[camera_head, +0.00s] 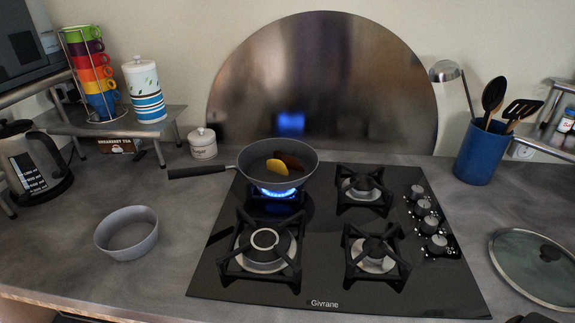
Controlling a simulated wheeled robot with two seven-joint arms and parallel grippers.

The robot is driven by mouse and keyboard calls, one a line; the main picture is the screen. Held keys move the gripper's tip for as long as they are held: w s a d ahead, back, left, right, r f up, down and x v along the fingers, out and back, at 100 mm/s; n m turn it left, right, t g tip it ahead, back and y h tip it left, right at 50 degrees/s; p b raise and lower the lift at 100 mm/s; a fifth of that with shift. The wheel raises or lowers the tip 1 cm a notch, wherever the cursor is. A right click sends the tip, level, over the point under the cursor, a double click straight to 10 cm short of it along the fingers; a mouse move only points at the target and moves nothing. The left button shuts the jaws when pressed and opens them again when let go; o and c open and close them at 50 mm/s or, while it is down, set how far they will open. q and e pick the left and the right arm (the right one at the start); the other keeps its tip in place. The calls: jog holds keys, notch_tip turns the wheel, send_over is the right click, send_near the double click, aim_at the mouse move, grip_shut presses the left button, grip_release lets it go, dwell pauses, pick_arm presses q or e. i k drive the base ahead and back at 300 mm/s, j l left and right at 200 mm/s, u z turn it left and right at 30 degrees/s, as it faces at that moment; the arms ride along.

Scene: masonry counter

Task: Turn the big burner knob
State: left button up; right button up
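A black glass cooktop (320,275) is set in the counter, with a column of several dark knobs with light rims along its right side. The nearest knob (437,244) is at the front and the farthest knob (417,192) at the back. I cannot tell which knob serves the big burner. The front left burner (265,245) has a wide pale ring and shows no flame. The back left burner (277,192) has a blue flame under a grey pan (255,158). My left gripper is not in view. A dark shape at the bottom right edge may be my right gripper, mostly cut off.
A glass lid (535,265) lies right of the cooktop. A blue utensil crock (478,155) stands behind it. A grey bowl (127,233) and a kettle (35,165) are on the left. The pan handle (198,171) points left. The counter is clear between the knobs and lid.

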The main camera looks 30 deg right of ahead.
aim_at(422, 207)
jog(key=z, duration=2.1)
